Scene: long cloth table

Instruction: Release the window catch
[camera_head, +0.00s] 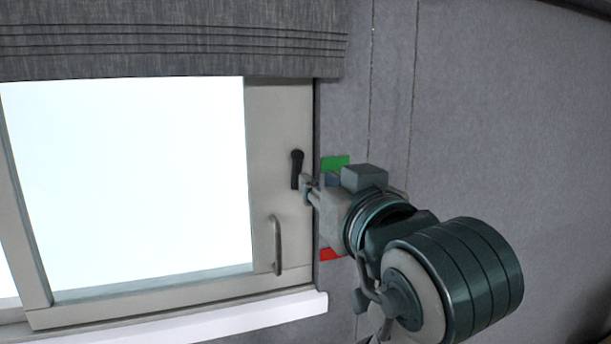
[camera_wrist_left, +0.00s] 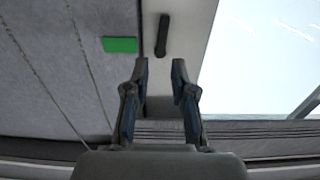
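The window catch (camera_head: 296,165) is a small black lever on the pale window frame (camera_head: 265,120), pointing downward in the head view. In the wrist view the catch (camera_wrist_left: 163,35) lies just ahead of my fingertips, in line with the gap between them. My left gripper (camera_head: 307,188) is close to the right of the lever's lower end. In the wrist view its two fingers (camera_wrist_left: 160,72) stand apart with nothing between them. I cannot tell whether a fingertip touches the lever. My right gripper is not in view.
A green patch (camera_head: 335,162) and a red patch (camera_head: 330,254) are on the grey wall (camera_head: 500,120) beside the frame. A pale pull handle (camera_head: 276,245) is below the catch. A grey blind (camera_head: 170,40) hangs above, and a white sill (camera_head: 210,322) runs below.

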